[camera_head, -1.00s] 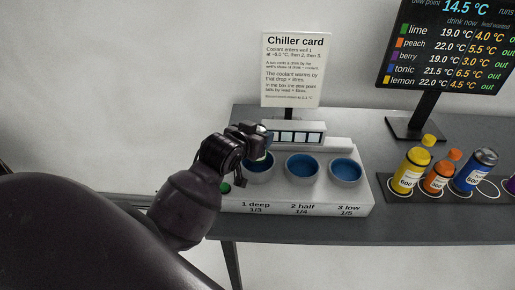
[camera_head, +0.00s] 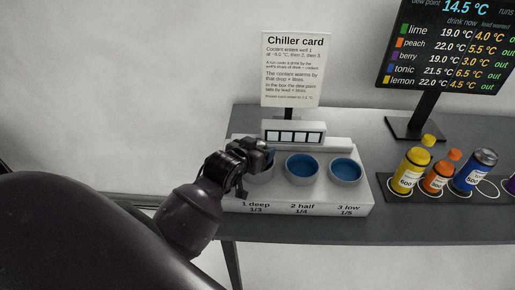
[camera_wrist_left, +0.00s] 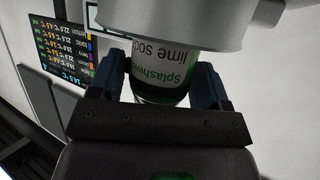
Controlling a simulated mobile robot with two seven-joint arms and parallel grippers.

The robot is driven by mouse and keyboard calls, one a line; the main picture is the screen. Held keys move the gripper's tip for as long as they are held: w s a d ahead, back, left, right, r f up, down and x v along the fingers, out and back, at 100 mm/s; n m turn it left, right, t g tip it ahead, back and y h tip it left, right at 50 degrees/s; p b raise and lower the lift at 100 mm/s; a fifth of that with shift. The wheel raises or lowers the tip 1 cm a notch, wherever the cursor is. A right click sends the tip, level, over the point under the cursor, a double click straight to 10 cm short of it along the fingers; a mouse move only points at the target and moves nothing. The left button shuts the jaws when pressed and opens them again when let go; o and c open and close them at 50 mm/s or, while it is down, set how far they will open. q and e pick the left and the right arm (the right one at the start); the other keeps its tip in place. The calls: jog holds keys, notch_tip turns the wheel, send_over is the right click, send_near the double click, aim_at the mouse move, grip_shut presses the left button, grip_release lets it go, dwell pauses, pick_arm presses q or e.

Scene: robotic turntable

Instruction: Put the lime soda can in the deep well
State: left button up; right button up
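The lime soda can (camera_wrist_left: 160,72), with a white and green label, is between the fingers of my left gripper (camera_wrist_left: 160,85) in the left wrist view. The can is hidden there by the gripper. How far the can is inside the well cannot be told. My right gripper is not in view.
The white chiller (camera_head: 325,200) has two empty blue wells, half (camera_head: 302,170) and low (camera_head: 346,171), to the right. The Chiller card (camera_head: 291,70) stands behind. A dark rack holds yellow (camera_head: 409,170), orange (camera_head: 440,174) and blue (camera_head: 475,171) drinks, near a screen (camera_head: 450,45).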

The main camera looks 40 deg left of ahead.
pick_arm(q)
jog(key=shift+o, duration=0.6)
jog(key=shift+r, duration=0.2)
jog(key=a+v, duration=0.1)
jog(key=v, duration=1.1)
jog(key=shift+d+b, duration=0.45)
jog(key=shift+s+f, duration=0.1)
